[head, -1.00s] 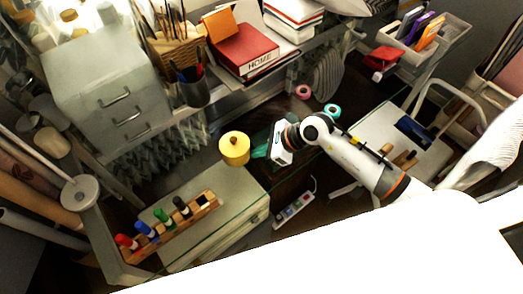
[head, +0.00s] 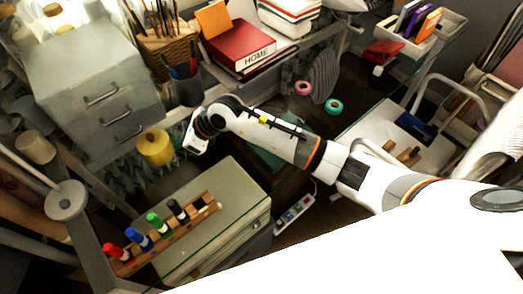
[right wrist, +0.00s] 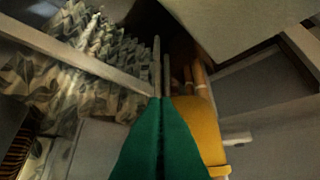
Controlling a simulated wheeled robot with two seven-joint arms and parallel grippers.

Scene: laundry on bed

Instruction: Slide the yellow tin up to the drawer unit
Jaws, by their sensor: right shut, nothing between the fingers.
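The yellow tin (head: 156,147) stands upright on the glass desk, just off the front lower right edge of the grey drawer unit (head: 95,85). I cannot tell whether the two touch. In the right wrist view the tin (right wrist: 203,135) lies just right of the green fingers. My right gripper (right wrist: 161,102) is shut and empty, its fingers pressed together beside the tin. In the head view my right wrist is close to the tin's right side, and its fingers are mostly hidden. My left gripper is not in view.
A pen cup (head: 184,85) and a red book (head: 238,47) are behind the tin. A power strip (head: 294,214) lies lower to the right.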

